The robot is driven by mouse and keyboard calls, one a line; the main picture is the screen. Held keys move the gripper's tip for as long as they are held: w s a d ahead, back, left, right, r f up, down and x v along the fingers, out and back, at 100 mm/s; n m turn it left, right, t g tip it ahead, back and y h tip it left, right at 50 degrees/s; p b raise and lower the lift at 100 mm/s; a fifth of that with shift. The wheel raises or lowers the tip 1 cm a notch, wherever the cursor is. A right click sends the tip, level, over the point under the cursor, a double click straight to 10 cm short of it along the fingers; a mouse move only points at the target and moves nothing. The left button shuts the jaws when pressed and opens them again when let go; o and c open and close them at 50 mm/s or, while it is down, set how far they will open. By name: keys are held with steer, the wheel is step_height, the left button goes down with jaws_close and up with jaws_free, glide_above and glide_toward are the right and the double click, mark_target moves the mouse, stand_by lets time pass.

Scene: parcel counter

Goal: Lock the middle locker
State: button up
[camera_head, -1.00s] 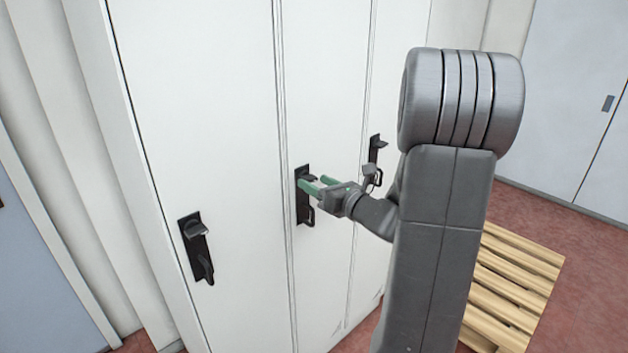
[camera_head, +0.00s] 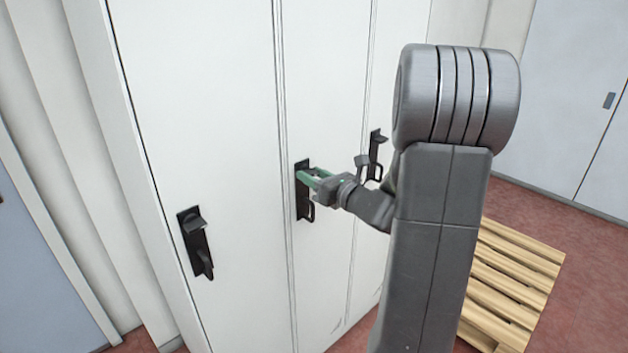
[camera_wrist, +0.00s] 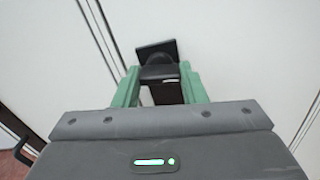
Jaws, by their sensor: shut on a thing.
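The middle locker (camera_head: 325,95) is a white door, flush with its neighbours as far as I can see. Its black latch plate (camera_head: 303,208) has a turning knob at the top and a loop handle below. My gripper (camera_head: 312,178) has its green fingers shut on the middle locker's knob (camera_wrist: 160,73), one finger on each side of it. In the wrist view the knob's plate shows behind it. The fingers hide much of the knob in the head view.
The left locker's latch (camera_head: 195,243) and the right locker's latch (camera_head: 377,150) are of the same black kind. A wooden pallet (camera_head: 510,270) lies on the red floor at right. A grey-white cabinet (camera_head: 570,90) stands behind it.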

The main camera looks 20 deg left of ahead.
steer(key=shift+n+b, duration=0.9)
steer(key=shift+n, duration=0.1)
steer(key=o, duration=1)
steer(key=v, duration=1.4)
steer(key=shift+b, duration=0.4)
steer(key=shift+a, duration=0.2)
